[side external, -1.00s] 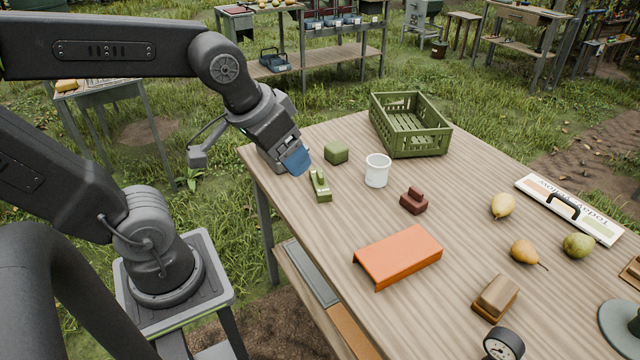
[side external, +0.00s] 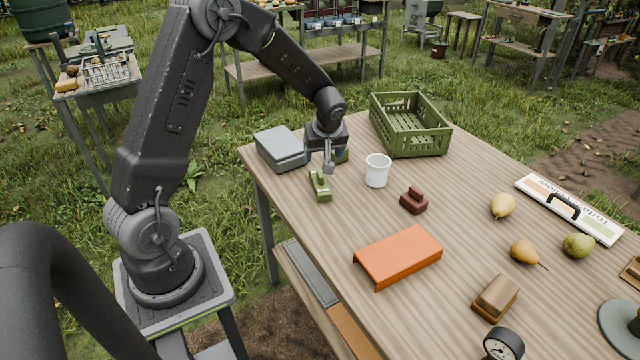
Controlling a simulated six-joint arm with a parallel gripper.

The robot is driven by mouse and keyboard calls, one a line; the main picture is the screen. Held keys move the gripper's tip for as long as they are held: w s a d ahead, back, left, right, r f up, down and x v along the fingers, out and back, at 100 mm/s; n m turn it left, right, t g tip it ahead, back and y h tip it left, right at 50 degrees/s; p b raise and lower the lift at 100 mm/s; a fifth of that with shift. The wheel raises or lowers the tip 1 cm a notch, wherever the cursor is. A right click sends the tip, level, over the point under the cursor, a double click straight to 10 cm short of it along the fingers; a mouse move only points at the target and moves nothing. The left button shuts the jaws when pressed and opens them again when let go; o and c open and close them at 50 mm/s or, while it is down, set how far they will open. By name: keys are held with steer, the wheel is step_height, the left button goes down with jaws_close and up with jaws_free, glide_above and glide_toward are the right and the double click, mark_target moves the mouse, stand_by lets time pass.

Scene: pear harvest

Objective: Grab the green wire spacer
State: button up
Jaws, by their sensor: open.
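A green notched piece (side external: 320,187), low with a raised end, lies on the table near its left edge. A green block (side external: 342,156) lies behind it and is mostly hidden by my gripper. I cannot tell for certain which of the two is the wire spacer. My gripper (side external: 328,167) points down at the green block, between the grey box and the white cup, with its jaws open. The jaws are small in this view, and whether they touch the block cannot be told.
A grey lidded box (side external: 281,148) stands left of my gripper. A white cup (side external: 377,171) stands close on the right, with a green crate (side external: 410,125) behind. A dark red piece (side external: 413,201), an orange cover (side external: 398,257) and pears (side external: 503,206) lie farther right.

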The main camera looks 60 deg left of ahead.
mark_target(320, 173)
steer(key=x, duration=1.3)
steer(key=shift+w+f, duration=0.1)
steer(key=shift+f, duration=0.15)
steer(key=c, duration=1)
